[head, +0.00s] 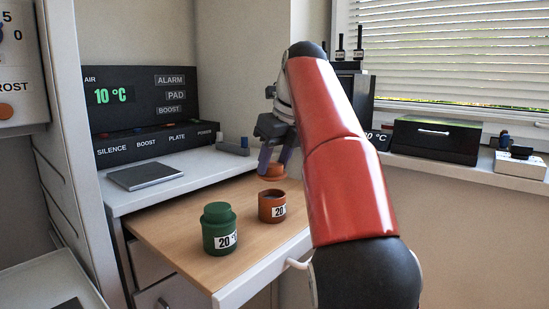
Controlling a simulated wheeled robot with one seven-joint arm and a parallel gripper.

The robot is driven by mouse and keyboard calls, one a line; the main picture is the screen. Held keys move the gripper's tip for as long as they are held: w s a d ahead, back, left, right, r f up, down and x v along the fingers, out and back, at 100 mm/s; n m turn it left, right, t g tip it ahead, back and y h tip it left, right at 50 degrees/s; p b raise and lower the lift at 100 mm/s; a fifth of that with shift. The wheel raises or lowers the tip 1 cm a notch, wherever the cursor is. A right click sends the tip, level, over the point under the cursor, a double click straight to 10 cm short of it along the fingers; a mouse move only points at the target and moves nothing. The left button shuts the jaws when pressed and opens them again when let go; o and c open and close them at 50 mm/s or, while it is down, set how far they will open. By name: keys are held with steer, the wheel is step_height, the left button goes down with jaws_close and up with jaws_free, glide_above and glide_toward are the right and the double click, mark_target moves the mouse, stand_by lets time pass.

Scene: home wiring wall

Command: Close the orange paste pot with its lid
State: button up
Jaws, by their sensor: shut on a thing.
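The orange paste pot (271,208) stands upright on the wooden pull-out board, open at the top, with a "20" label on its side. Its orange lid (272,172) is held above the pot, a small gap apart from the rim. My gripper (272,163) is shut on the lid, with its dark fingers pointing down. The lid sits roughly over the pot; exact alignment cannot be told from this view. My red arm reaches in from the lower right and hides part of the board's right side.
A green pot with its lid on (219,230) stands front left of the orange pot. A dark flat plate (146,175) lies on the white counter behind. A black control panel (150,110) stands at the back. The wooden board (180,225) is clear on its left.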

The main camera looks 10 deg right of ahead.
mark_target(276, 175)
steer(key=shift+f+b, duration=0.7)
steer(key=shift+f, duration=0.55)
steer(key=shift+p, duration=0.9)
stand_by(0.7)
steer(key=shift+f+b, duration=0.65)
steer(key=shift+f, duration=0.25)
steer(key=o, duration=1.1)
steer(key=p+v, duration=0.3)
steer(key=v, duration=0.4)
steer(key=shift+r, duration=0.35)
steer(key=shift+s, duration=0.1)
steer(key=shift+d, duration=0.1)
